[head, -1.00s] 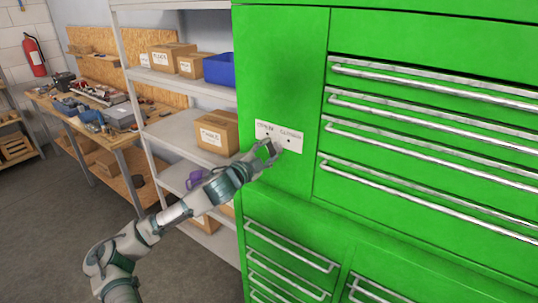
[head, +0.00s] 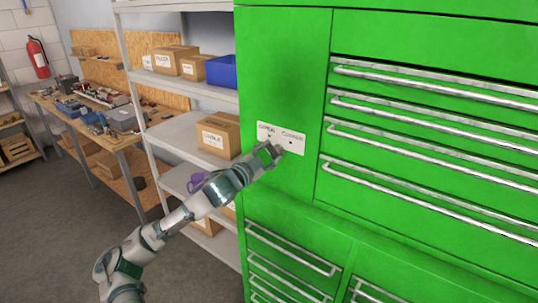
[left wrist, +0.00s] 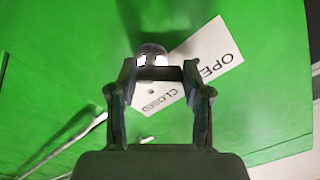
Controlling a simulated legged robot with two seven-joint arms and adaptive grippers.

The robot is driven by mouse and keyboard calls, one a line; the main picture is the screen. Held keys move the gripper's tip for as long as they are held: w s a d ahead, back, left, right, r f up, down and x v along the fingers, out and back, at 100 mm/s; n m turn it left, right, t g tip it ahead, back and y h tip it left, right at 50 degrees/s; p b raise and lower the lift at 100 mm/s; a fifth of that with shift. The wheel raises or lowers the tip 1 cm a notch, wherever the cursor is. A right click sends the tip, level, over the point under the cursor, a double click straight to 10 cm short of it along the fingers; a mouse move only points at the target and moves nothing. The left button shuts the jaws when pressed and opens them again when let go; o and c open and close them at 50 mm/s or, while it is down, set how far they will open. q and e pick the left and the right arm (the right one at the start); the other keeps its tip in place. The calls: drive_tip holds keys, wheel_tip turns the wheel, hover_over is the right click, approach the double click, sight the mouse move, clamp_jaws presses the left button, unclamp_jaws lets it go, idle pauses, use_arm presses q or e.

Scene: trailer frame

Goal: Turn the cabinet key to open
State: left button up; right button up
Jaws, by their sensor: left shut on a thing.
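The green cabinet (head: 284,60) fills the right half of the head view. A white label plate (head: 292,146) with OPEN and CLOSED markings and small dark dots is on its front. My left gripper (head: 276,152) is at the lower edge of this plate. In the left wrist view, the left gripper (left wrist: 160,72) is shut on the grey, rounded key (left wrist: 152,52), held between its fingertips. The key is mostly hidden by the gripper in the head view. My right gripper is not in view.
Cabinet drawers with long metal handles (head: 430,92) are to the right and below. At left stand a metal shelf (head: 182,130) with boxes (head: 220,133) and a blue bin (head: 221,71), and a workbench (head: 128,137) with tools. Floor is open at lower left.

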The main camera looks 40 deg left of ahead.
use_arm(q)
drive_tip(key=o, duration=1.2)
drive_tip(key=shift+w+f, duration=0.1)
drive_tip(key=shift+f, duration=0.15)
drive_tip(key=shift+c, duration=0.2)
drive_tip(key=shift+w+a, duration=0.15)
drive_tip(key=shift+a, duration=0.1)
drive_tip(key=s+d, duration=0.1)
drive_tip(key=s, duration=1.1)
drive_tip(key=shift+f, duration=0.15)
